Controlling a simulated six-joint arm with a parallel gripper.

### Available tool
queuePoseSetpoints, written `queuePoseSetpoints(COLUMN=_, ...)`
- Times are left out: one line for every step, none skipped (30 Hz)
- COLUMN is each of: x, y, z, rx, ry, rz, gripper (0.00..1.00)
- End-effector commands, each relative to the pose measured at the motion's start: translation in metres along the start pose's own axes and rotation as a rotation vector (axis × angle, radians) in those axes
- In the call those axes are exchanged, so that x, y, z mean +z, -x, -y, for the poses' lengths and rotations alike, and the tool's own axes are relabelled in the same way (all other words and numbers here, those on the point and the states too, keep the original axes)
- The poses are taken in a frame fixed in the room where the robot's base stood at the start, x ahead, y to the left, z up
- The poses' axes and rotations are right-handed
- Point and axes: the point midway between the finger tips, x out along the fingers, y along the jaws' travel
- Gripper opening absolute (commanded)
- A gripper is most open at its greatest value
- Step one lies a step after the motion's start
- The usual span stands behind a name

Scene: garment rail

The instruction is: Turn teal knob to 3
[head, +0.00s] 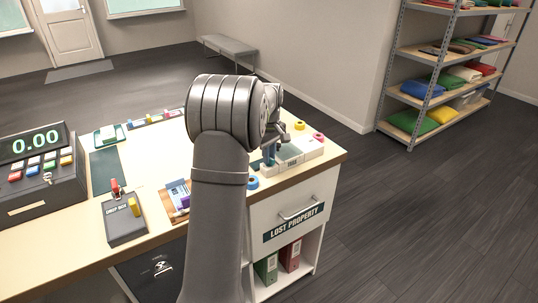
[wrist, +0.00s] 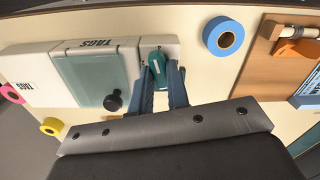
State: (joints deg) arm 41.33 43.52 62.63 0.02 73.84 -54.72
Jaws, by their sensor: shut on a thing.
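The teal knob (wrist: 158,64) sits at the end of a white box (wrist: 97,45) labelled TAGS, in the wrist view. My gripper (wrist: 160,78) has its two blue-grey fingers on either side of the knob and is shut on it. In the head view my gripper (head: 269,156) reaches down to the box (head: 312,146) at the right end of the counter, and the knob cannot be made out there. No number marks around the knob are legible, so its setting cannot be told.
A black round knob (wrist: 112,102) stands on the box's grey-green lid, close left of my fingers. A blue tape roll (wrist: 223,36) lies right of the box. Yellow (wrist: 52,126) and pink (wrist: 12,93) rolls lie left. A cash register (head: 40,170) and drop box (head: 124,220) stand farther left.

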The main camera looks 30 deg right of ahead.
Motion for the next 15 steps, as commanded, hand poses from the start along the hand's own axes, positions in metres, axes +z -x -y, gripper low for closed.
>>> queuePoseSetpoints(x=0.0003, y=0.0004, z=-0.0001, rx=0.0, ry=-0.041, rz=0.001, gripper=0.0)
queuePoseSetpoints(x=0.0003, y=0.0004, z=0.0, rx=0.0, ry=-0.068, rz=0.001, gripper=0.0)
queuePoseSetpoints(x=0.0003, y=0.0004, z=0.0, rx=0.0, ry=-0.102, rz=0.001, gripper=0.0)
queuePoseSetpoints(x=0.0004, y=0.0004, z=-0.0001, rx=0.0, ry=-0.126, rz=0.001, gripper=0.0)
queuePoseSetpoints(x=0.0004, y=0.0004, z=-0.0001, rx=0.0, ry=-0.147, rz=0.001, gripper=0.0)
queuePoseSetpoints(x=0.0004, y=0.0005, z=-0.0001, rx=0.0, ry=-0.173, rz=0.001, gripper=0.0)
queuePoseSetpoints(x=0.0004, y=0.0005, z=-0.0001, rx=0.0, ry=-0.19, rz=0.001, gripper=0.0)
queuePoseSetpoints(x=0.0004, y=0.0005, z=-0.0001, rx=0.0, ry=-0.203, rz=0.001, gripper=0.0)
queuePoseSetpoints(x=0.0004, y=0.0005, z=-0.0001, rx=0.0, ry=-0.218, rz=0.001, gripper=0.0)
queuePoseSetpoints(x=0.0004, y=0.0006, z=-0.0001, rx=0.0, ry=-0.225, rz=0.001, gripper=0.0)
queuePoseSetpoints(x=0.0004, y=0.0006, z=-0.0001, rx=0.0, ry=-0.23, rz=0.001, gripper=0.0)
queuePoseSetpoints(x=0.0004, y=0.0006, z=-0.0001, rx=0.0, ry=-0.235, rz=0.001, gripper=0.0)
queuePoseSetpoints(x=0.0004, y=0.0006, z=-0.0001, rx=0.0, ry=-0.236, rz=0.001, gripper=0.0)
queuePoseSetpoints(x=0.0005, y=0.0006, z=-0.0001, rx=0.0, ry=-0.237, rz=0.001, gripper=0.0)
queuePoseSetpoints(x=0.0005, y=0.0006, z=-0.0001, rx=0.0, ry=-0.236, rz=0.001, gripper=0.0)
